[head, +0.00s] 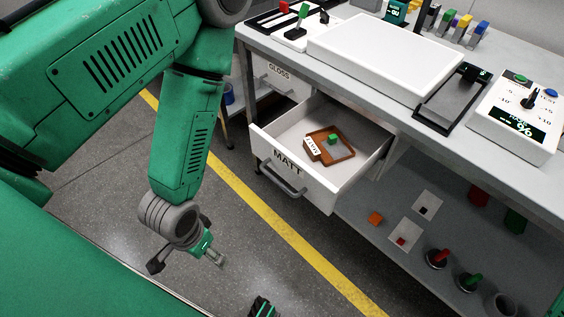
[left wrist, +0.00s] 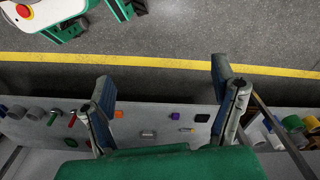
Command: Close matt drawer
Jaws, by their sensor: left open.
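The matt drawer (head: 318,187) is pulled out of the grey bench in the head view, its white front marked MATT. Its grey bar handle (head: 282,182) faces the aisle. Inside lies a brown tray (head: 315,157) with a MATT tag and a green cube (head: 333,139). My left gripper (head: 188,256) hangs over the floor to the left of the drawer front, apart from it and empty. In the left wrist view its two fingers (left wrist: 162,85) are spread wide with nothing between them. The drawer is not clearly visible in that view.
The gloss drawer (head: 290,83) sits left of the matt drawer and looks shut. The bench top (head: 385,94) holds a white panel (head: 375,55) and a control box (head: 515,115). A lower shelf (head: 365,207) carries small items. The floor around the yellow line (head: 260,205) is clear.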

